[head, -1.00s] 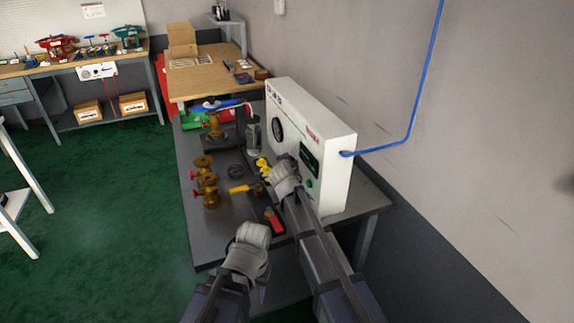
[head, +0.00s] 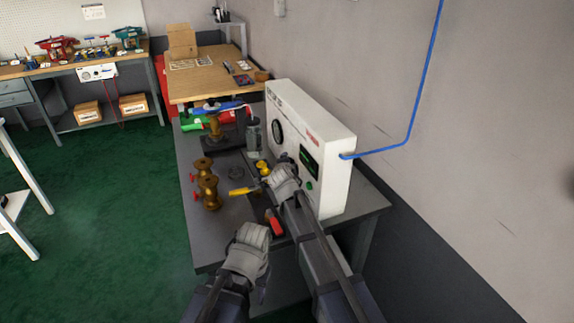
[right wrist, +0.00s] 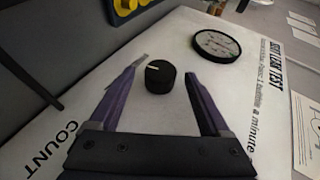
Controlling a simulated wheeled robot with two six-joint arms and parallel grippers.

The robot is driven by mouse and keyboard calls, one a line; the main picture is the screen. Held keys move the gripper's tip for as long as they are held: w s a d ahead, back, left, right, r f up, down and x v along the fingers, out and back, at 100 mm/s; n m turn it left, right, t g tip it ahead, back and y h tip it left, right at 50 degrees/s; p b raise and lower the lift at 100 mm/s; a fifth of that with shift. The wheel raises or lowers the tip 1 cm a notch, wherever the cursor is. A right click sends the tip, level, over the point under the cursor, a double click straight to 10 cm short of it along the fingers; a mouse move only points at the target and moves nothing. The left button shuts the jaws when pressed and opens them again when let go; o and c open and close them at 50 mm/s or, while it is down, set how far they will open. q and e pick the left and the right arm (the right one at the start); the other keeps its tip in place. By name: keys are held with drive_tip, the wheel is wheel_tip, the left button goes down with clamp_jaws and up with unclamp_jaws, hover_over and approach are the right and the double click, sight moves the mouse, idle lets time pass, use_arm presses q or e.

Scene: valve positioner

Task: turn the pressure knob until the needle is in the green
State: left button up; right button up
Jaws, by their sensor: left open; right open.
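A white test box (head: 336,190) stands on the grey bench against the wall. Its round gauge (head: 278,130) faces left; it also shows in the right wrist view (right wrist: 217,45), with needle and green zone too small to tell. The black pressure knob (right wrist: 160,76) with a white pointer line shows in the right wrist view. My right gripper (right wrist: 164,72) is open, one finger on each side of the knob in that view; contact cannot be told. In the head view that gripper (head: 284,180) hides the knob. My left gripper (head: 252,240) is open and empty by the bench's front edge.
Brass valves (head: 207,188), a yellow-handled tool (head: 243,190) and a red-handled object (head: 274,222) lie on the grey bench (head: 228,228). A blue hose (head: 413,120) runs from the box up the wall. A wooden table (head: 205,84) stands behind.

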drive_tip(key=p+v, duration=0.2)
drive_tip(key=v, duration=0.4)
drive_tip(key=shift+s+r, duration=0.15)
drive_tip(key=shift+s, duration=0.1)
